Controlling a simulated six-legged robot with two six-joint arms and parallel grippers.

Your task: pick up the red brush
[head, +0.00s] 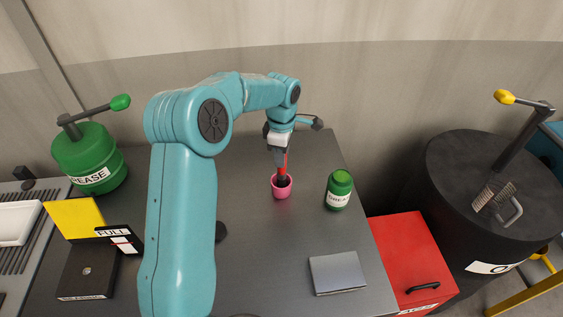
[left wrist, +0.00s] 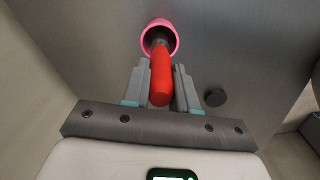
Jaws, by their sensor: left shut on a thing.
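The red brush (left wrist: 160,80) stands with its lower end in a small pink cup (head: 281,190) on the dark table. Its red handle (head: 285,164) shows just above the cup in the head view. My left gripper (head: 281,165) reaches down over the cup and is shut on the brush handle. In the left wrist view the two grey fingers (left wrist: 162,83) lie on either side of the handle, and the pink cup (left wrist: 159,24) is beyond them. The brush's lower end is hidden in the cup. My right gripper is not in view.
A green grease jar (head: 339,190) stands right of the cup. A grey flat box (head: 337,273) lies nearer the front. A green grease can (head: 91,160) and a yellow-and-black box (head: 76,218) are at the left. A red cabinet (head: 407,255) and a black drum (head: 470,222) stand right of the table.

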